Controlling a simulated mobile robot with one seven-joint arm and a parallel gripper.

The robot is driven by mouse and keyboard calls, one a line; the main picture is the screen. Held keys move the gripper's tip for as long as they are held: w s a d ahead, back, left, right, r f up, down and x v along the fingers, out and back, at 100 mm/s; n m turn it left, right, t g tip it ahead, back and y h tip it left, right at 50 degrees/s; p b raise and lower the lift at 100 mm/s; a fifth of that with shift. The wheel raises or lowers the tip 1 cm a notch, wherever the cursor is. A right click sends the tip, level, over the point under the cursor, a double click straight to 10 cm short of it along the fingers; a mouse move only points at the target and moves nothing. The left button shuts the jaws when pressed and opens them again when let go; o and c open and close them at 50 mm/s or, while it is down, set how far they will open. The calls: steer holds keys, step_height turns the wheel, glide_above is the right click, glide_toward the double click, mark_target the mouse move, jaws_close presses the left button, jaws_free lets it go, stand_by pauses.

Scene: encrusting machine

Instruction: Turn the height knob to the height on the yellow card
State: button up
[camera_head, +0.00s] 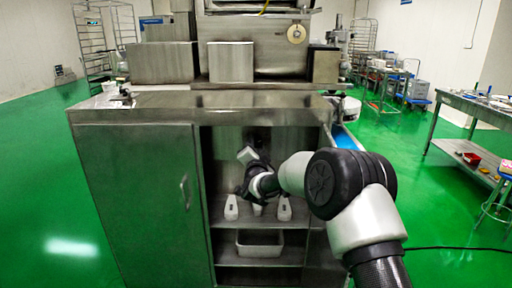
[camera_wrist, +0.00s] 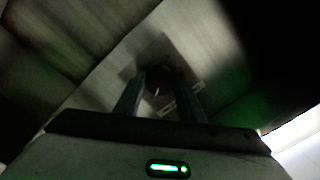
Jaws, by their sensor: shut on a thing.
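My gripper (camera_wrist: 160,88) reaches into the open cabinet, and its two dark fingers close on a dark round knob (camera_wrist: 159,77). The knob shows a small pale mark and sits on a grey metal panel (camera_wrist: 105,62) with pale markings beside it, too dim to read. In the head view the gripper's fingertips and the knob are hidden behind my arm and wrist. I cannot make out a yellow card in either view.
The steel cabinet (camera_head: 135,190) stands under the machine, its left door shut. Inside the opening are a shelf with small white containers (camera_head: 231,207) (camera_head: 284,208) and a metal bin (camera_head: 258,249) below. A round cream dial (camera_head: 296,33) is on the machine above.

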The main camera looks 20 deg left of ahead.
steer(key=o, duration=1)
steer(key=shift+o, duration=0.2)
steer(key=p+v, duration=0.2)
steer(key=v, duration=1.5)
steer(key=shift+s, duration=0.25)
